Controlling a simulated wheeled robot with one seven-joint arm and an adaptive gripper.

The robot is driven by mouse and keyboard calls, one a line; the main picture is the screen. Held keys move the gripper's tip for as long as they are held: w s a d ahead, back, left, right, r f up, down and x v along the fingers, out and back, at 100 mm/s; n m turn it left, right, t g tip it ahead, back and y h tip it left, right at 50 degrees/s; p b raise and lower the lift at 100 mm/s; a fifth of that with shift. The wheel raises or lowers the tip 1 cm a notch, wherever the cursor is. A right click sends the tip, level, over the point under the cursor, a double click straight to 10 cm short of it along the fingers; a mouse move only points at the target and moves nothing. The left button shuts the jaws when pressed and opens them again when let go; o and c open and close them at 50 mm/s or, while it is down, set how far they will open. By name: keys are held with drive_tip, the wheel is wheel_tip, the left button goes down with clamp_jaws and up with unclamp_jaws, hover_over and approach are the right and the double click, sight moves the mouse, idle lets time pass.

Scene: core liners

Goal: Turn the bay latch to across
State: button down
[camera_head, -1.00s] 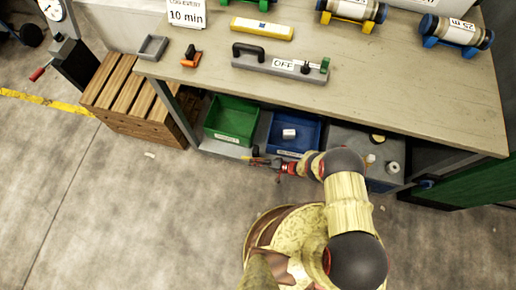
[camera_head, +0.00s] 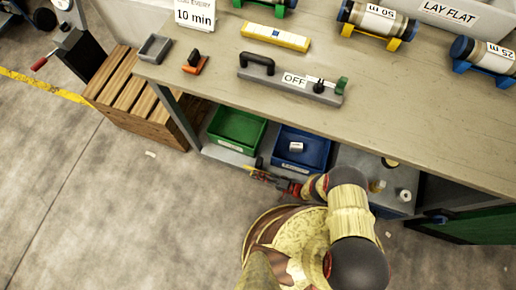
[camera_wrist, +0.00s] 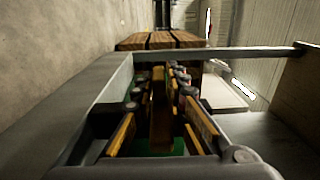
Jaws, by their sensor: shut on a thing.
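My gripper (camera_head: 256,172) is low at the front of the bench's lower shelf, in front of the gap between a green bin and a blue bin. A small yellow piece (camera_head: 259,162), which seems to be the bay latch, shows at its fingertips in the head view. In the wrist view my gripper (camera_wrist: 163,132) has a yellow-brown bar (camera_wrist: 160,105) between its two fingers, and it is shut on this bar. The fingers hide part of the bar. I cannot tell the latch's exact angle.
The green bin (camera_head: 237,125) and blue bin (camera_head: 283,147) stand on the lower shelf under the bench top (camera_head: 420,125). A slatted wooden crate (camera_head: 135,95) stands left of the shelf.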

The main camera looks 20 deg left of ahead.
drive_tip(key=shift+s+f, duration=0.2)
drive_tip(key=c, duration=1.8)
unclamp_jaws()
drive_tip(key=shift+w+a, duration=0.1)
drive_tip(key=shift+c, duration=0.2)
drive_tip(key=shift+r, duration=0.1)
drive_tip(key=shift+w+r, duration=0.1)
